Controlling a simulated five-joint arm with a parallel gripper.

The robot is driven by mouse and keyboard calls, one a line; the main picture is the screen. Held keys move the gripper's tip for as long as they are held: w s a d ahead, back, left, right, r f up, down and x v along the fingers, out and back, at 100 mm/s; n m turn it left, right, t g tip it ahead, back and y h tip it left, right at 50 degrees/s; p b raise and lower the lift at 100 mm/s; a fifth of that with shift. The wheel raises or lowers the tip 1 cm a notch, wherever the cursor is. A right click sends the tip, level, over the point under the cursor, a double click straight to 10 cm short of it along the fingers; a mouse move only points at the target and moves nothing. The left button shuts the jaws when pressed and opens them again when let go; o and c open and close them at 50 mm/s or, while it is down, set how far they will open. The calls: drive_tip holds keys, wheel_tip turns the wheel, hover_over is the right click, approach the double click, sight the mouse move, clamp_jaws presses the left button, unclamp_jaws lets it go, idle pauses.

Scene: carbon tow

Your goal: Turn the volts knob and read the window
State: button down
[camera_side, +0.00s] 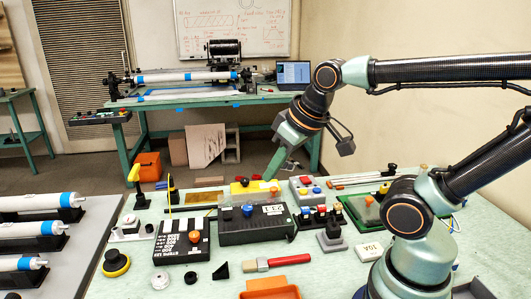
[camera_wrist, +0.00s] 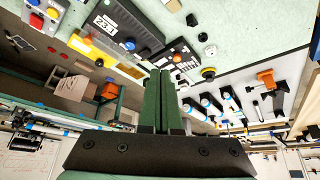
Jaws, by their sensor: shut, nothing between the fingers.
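A black box (camera_side: 228,234) stands mid-bench with a blue knob (camera_side: 248,211) and a pale window (camera_side: 275,210) beside it. The window (camera_wrist: 105,22) appears to read 23.1 in the wrist view, with the blue knob (camera_wrist: 128,44) nearby. A second black box (camera_side: 172,254) with white lettering and an orange knob (camera_side: 195,237) stands to its left; the orange knob also shows in the wrist view (camera_wrist: 177,58). I cannot read which knob is marked volts. My gripper (camera_side: 269,179) is shut and empty, above and behind the windowed box; its green fingers (camera_wrist: 160,72) point away in the wrist view.
A yellow box (camera_side: 243,187) and a grey button box (camera_side: 304,190) sit behind. A red-handled brush (camera_side: 277,262), a black-and-yellow round piece (camera_side: 115,263) and an orange tray (camera_side: 270,289) lie in front. Rollers (camera_side: 40,229) rest at left.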

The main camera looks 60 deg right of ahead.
drive_tip(key=c, duration=1.5)
unclamp_jaws()
drive_tip(key=shift+c, duration=0.2)
drive_tip(key=o, duration=1)
drive_tip(key=shift+w+d, duration=0.1)
drive_tip(key=shift+w, duration=0.15)
drive_tip(key=m+g, duration=0.6)
drive_tip(key=m, duration=0.7)
hover_over(248, 207)
wheel_tip(248, 207, down, 7)
wheel_tip(248, 207, down, 12)
drive_tip(key=shift+r, duration=0.1)
clamp_jaws()
